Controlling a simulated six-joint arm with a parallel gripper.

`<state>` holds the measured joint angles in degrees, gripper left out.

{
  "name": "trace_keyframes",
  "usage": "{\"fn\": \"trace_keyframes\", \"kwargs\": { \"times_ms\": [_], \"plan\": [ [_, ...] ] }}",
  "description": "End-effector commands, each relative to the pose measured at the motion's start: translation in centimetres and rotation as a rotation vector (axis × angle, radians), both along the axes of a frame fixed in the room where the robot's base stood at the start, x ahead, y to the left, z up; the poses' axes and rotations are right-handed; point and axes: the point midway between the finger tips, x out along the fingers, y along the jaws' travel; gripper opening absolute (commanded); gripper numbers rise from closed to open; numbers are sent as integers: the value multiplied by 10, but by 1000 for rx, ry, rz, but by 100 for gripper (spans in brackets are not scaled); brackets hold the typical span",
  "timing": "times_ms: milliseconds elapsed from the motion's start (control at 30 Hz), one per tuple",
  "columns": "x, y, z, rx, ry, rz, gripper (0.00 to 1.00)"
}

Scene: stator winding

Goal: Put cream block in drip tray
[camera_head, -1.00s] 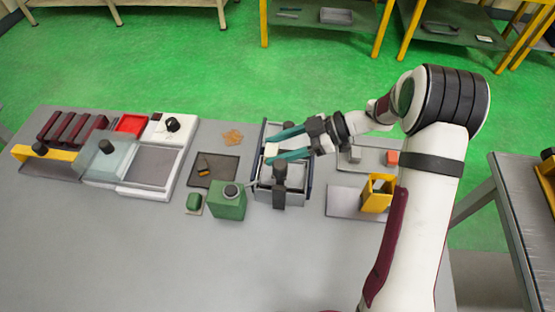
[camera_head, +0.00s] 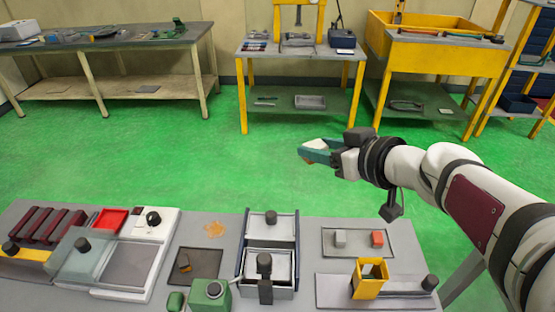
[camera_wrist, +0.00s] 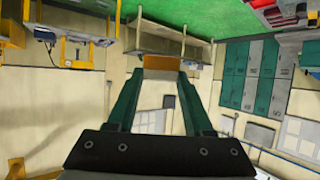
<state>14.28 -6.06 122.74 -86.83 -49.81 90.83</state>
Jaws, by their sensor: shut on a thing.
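My gripper (camera_head: 312,149) is shut on the cream block (camera_head: 318,143) and holds it high, over the green floor beyond the table's back edge in the head view. In the wrist view the cream block (camera_wrist: 161,62) sits between the two teal fingertips, with an orange-brown face toward the camera. A dark shallow tray (camera_head: 206,256), which looks like the drip tray, lies on the table left of the grey two-part fixture. A small brownish piece lies in it. The gripper is well above and to the right of this tray, apart from it.
A green can (camera_head: 210,294) stands in front of the dark tray. The grey fixture (camera_head: 268,245) with dark knobs stands to its right. Further right are a tray with grey and red blocks (camera_head: 377,239) and a yellow holder (camera_head: 369,279). A brownish stain (camera_head: 214,229) marks the table.

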Motion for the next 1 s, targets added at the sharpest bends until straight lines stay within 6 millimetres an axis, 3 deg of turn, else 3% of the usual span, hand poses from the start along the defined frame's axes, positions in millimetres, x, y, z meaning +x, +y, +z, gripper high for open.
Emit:
{"fn": "trace_keyframes", "kwargs": {
  "times_ms": [133, 267, 467, 633, 733, 833, 1000],
  "plan": [
    [17, -18, 15, -1, -1, -227, 0],
    [48, -16, 14, -2, 2, -369, 0],
    [105, 29, -18, -5, 6, -537, 0],
    [131, 89, -68, -8, 5, -670, 0],
    [130, 130, -105, -8, 4, -757, 0],
    [115, 172, -146, -8, 3, -848, 0],
    [59, 233, -216, -7, 2, -1001, 0]
  ]
}}
